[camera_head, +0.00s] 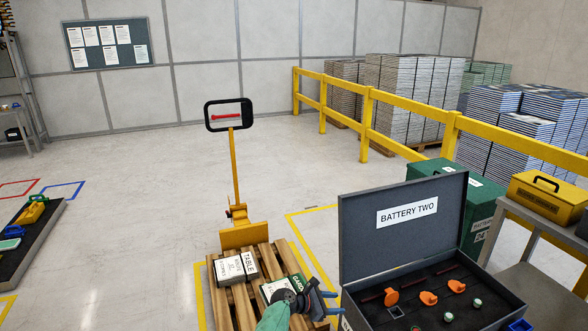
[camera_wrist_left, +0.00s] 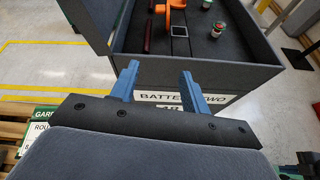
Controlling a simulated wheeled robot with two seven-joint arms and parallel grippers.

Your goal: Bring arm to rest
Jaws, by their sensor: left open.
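My left gripper (camera_head: 326,303) is at the bottom centre of the head view, over the right side of the pallet and just left of the open grey case labelled BATTERY TWO (camera_head: 400,232). Its blue fingers are apart with nothing between them, as the left wrist view (camera_wrist_left: 157,80) also shows. In that view the fingers point at the labelled front of the case (camera_wrist_left: 235,72). A small blue tip that may be my right gripper (camera_head: 521,325) shows at the case's lower right edge; its jaws cannot be made out.
The case holds orange parts (camera_head: 428,298) and small capped cylinders. A wooden pallet (camera_head: 219,297) with boxes (camera_head: 237,268) sits before a yellow pallet jack (camera_head: 236,185). A yellow railing (camera_head: 410,112) and a grey table with a yellow case (camera_head: 548,197) stand right.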

